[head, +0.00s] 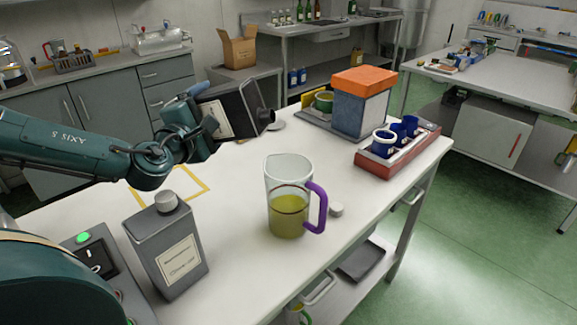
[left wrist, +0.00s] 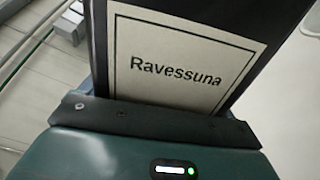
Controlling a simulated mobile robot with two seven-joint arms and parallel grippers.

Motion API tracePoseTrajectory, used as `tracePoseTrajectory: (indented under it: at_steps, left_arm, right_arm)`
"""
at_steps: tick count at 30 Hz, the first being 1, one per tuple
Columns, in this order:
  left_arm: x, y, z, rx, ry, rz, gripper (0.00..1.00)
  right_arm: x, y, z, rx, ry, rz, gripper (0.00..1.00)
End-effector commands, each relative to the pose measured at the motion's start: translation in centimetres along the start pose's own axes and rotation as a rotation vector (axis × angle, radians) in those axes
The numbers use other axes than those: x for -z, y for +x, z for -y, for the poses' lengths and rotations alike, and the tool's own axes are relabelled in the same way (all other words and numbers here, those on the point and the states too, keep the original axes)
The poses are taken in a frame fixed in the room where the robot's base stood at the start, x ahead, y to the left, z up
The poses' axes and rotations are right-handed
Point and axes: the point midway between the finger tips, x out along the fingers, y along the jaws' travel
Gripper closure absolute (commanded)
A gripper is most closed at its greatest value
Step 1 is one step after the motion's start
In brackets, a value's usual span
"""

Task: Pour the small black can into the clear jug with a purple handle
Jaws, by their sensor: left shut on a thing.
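My left gripper (head: 205,115) is shut on the small black can (head: 239,106) and holds it above the table. The can lies tipped on its side, its dark spout pointing right. The spout is above and a little left of the jug, apart from its rim; I see no stream. In the left wrist view the can's label (left wrist: 180,66) reads "Ravessuna". The clear jug (head: 287,175) with a purple handle (head: 318,208) stands upright on the table, about half full of yellow-green liquid. My right gripper is not in view.
A larger grey can (head: 165,252) with a white cap stands at the table's near left. A small white cap (head: 336,209) lies right of the jug. A red tray (head: 398,161) with blue cups and an orange-topped box (head: 361,100) stand at the back right. A yellow-outlined square (head: 200,178) is empty.

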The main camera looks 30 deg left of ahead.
Motion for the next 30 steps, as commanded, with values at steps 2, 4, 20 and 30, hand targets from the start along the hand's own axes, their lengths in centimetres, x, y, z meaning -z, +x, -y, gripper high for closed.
tracePoseTrajectory:
  at_steps: [2, 4, 20, 30]
  left_arm:
    - [-0.19, 0.04, -0.19, -0.005, 0.008, 0.003, 0.52]
    - [-0.27, 0.04, -0.2, -0.005, 0.015, 0.003, 0.52]
    - [-0.84, 0.03, -0.28, -0.005, 0.075, 0.002, 0.52]
    - [-1.12, 0.03, -0.35, -0.005, 0.105, 0.001, 0.52]
  right_arm:
    - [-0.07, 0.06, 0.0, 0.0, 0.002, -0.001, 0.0]
    - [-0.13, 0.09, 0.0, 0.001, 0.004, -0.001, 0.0]
    - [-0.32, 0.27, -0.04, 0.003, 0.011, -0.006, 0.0]
    - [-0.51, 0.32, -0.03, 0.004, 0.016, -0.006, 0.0]
